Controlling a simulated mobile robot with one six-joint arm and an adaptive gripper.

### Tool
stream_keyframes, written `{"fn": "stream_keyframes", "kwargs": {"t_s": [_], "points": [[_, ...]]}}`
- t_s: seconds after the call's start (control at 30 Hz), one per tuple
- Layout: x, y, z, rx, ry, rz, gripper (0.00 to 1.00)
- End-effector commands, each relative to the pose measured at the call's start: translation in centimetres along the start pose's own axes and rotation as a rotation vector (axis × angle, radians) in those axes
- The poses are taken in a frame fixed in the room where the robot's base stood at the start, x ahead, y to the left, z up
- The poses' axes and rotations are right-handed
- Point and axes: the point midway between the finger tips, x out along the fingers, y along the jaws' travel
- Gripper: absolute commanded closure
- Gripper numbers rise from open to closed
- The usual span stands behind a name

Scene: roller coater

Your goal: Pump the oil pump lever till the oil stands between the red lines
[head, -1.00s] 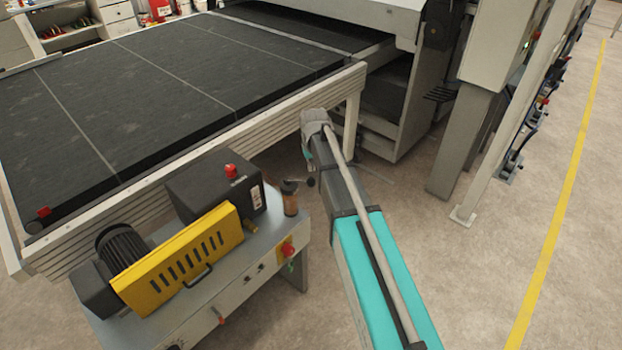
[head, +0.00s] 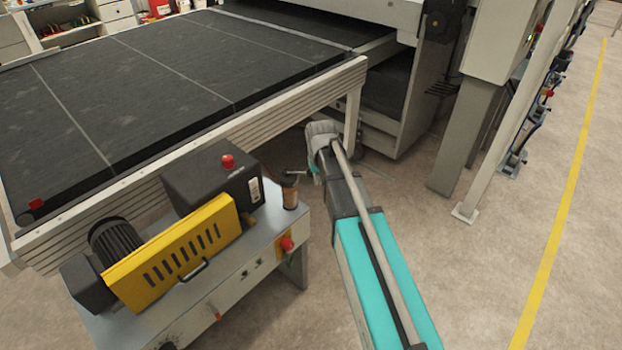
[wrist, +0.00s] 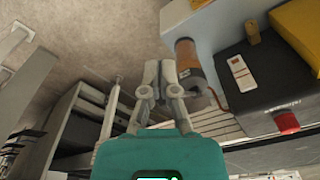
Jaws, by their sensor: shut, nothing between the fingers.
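The oil pump (head: 290,196) is a small brown-orange cylinder with a dark top at the right end of the yellow-guarded machine. Its lever (head: 297,173) is a thin dark piece at the top, pointing right toward my arm. In the wrist view the brown-orange cylinder (wrist: 188,58) with a grey end lies just right of my gripper (wrist: 161,66). The fingers are together and empty. In the head view my gripper is mostly hidden by my wrist, right of the pump. I cannot tell if it touches the lever. The oil level and red lines cannot be made out.
The yellow guard (head: 175,255), motor (head: 112,240) and black box with a red button (head: 228,161) share the machine's top. A long black belt table (head: 150,90) lies behind. A table leg (head: 353,120) stands behind my wrist. Floor is open at right.

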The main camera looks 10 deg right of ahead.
Motion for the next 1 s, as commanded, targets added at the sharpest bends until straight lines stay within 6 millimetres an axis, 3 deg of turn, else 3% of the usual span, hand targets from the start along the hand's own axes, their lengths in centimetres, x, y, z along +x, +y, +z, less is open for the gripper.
{"fn": "stream_keyframes", "kwargs": {"t_s": [1.0], "points": [[8.4,0.5,9.4,0.04,-0.036,0.002,1.0]]}}
